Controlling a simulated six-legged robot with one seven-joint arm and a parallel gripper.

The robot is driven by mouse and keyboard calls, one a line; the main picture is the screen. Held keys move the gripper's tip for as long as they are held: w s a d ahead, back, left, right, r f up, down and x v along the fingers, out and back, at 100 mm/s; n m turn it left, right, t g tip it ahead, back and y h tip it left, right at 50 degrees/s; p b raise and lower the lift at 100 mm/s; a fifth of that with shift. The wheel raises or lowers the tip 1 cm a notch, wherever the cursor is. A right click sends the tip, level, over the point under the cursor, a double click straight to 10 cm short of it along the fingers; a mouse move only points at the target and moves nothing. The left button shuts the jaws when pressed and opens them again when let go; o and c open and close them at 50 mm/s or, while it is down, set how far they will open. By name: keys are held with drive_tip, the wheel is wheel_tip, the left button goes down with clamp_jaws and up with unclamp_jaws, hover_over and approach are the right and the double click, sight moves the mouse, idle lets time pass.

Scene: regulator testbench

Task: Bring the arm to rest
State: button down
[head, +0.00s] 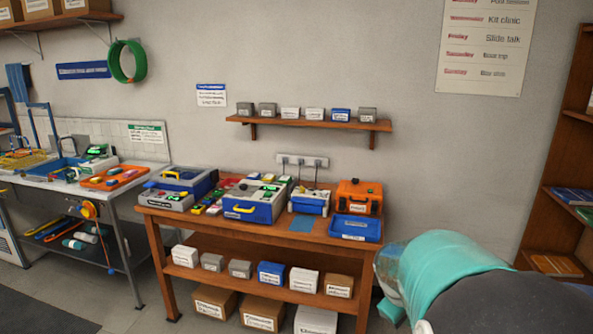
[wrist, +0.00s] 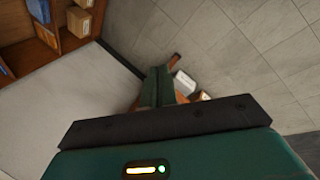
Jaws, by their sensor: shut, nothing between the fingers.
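My arm (head: 445,262) shows at the lower right of the head view as a teal and dark link, in front of the bench's right side. My gripper is not visible in the head view. In the wrist view my gripper (wrist: 158,74) has its two green fingers together, with nothing seen between them. Past the fingers lie the grey tiled floor, a white box (wrist: 184,83) and some brown wood partly hidden by the gripper.
A wooden bench (head: 170,222) carries blue and grey test units, an orange case (head: 360,194) and a blue tray (head: 355,228); boxes fill its lower shelf. A wall shelf (head: 310,124) hangs above. A bookcase (head: 565,150) stands right.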

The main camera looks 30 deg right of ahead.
drive_tip(key=s+a+r+t+y, duration=0.1)
drive_tip(key=a+r, duration=0.2)
drive_tip(key=a, duration=0.7)
drive_tip(key=s+a+r+m+t+y, duration=0.1)
drive_tip(key=s+a+r+t+y, duration=0.1)
drive_tip(key=a, duration=0.9)
drive_tip(key=s+a+r+t+y, duration=0.1)
drive_tip(key=a+r, duration=0.4)
drive_tip(key=a, duration=0.6)
drive_tip(key=shift+s+m+t+y, duration=0.3)
drive_tip(key=shift+s+t+y, duration=0.1)
drive_tip(key=shift+s+t, duration=0.1)
drive_tip(key=shift+d, duration=0.3)
